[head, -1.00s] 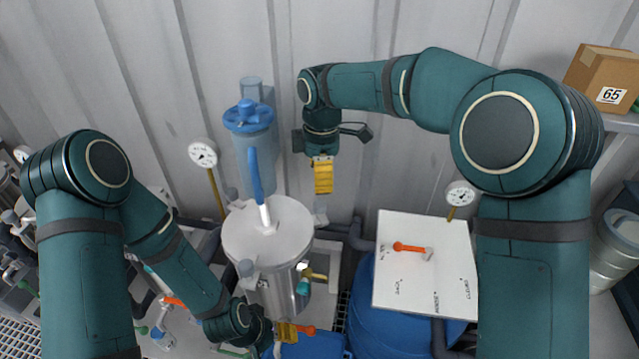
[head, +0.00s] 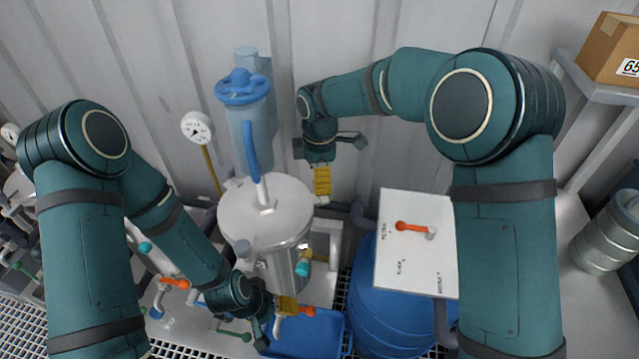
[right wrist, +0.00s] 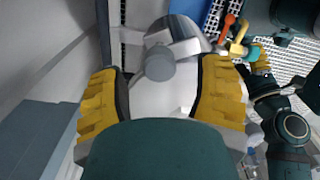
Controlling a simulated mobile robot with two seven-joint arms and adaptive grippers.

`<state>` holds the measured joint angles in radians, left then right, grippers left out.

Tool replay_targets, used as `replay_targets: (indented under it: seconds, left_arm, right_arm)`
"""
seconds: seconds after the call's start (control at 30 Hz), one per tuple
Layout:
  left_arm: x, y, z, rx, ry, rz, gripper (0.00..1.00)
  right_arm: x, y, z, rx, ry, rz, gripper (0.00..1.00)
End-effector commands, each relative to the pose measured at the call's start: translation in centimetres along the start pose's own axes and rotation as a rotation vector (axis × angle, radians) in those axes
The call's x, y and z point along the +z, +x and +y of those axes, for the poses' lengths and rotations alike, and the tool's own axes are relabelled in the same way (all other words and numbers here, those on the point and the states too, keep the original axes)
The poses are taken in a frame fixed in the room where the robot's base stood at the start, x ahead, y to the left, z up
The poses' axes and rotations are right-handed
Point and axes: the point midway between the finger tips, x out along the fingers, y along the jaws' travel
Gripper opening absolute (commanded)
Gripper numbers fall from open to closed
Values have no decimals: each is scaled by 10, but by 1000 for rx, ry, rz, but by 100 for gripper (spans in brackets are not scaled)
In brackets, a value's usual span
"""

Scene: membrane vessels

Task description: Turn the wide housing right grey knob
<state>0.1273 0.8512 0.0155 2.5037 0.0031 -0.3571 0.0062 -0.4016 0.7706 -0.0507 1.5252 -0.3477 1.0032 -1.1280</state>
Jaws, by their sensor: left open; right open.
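The wide housing (head: 262,212) is a steel cylinder with a pale lid and a blue-handled lever, in the middle of the head view. One grey knob (head: 241,248) shows on its left side. In the right wrist view a round grey knob (right wrist: 160,66) lies between and beyond the fingers of my right gripper (right wrist: 163,95), with no visible contact. My right gripper (head: 322,190) is open, pointing down at the housing's right rear. My left gripper (head: 285,308) is open in front of the housing, near an orange-handled valve (head: 307,311); its fingertips are partly hidden.
A blue-topped clear filter (head: 245,115) and a gauge (head: 196,128) stand behind the housing. A white panel with an orange lever (head: 412,270) stands over a blue drum (head: 365,315) at right. A corrugated wall closes the back.

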Motion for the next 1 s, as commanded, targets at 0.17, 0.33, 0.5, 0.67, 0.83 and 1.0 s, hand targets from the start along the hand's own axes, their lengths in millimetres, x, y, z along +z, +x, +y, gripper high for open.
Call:
replay_targets:
  seconds: [0.17,0.33,0.5,0.67,0.83,1.0]
  left_arm:
    - [1,3,-1,0,1,-3,66]
    - [2,3,-1,0,1,-3,66]
    - [2,3,-1,0,1,-3,66]
    - [1,3,-1,0,1,-3,66]
    - [1,3,-1,0,1,-3,66]
    - [1,2,-1,0,1,-3,66]
  right_arm:
    - [0,18,0,-1,0,0,66]
    - [0,22,0,0,0,1,66]
    - [0,22,0,0,0,0,66]
    - [0,22,0,0,0,0,26]
    - [0,22,0,0,0,0,0]
    - [0,21,0,0,11,0,0]
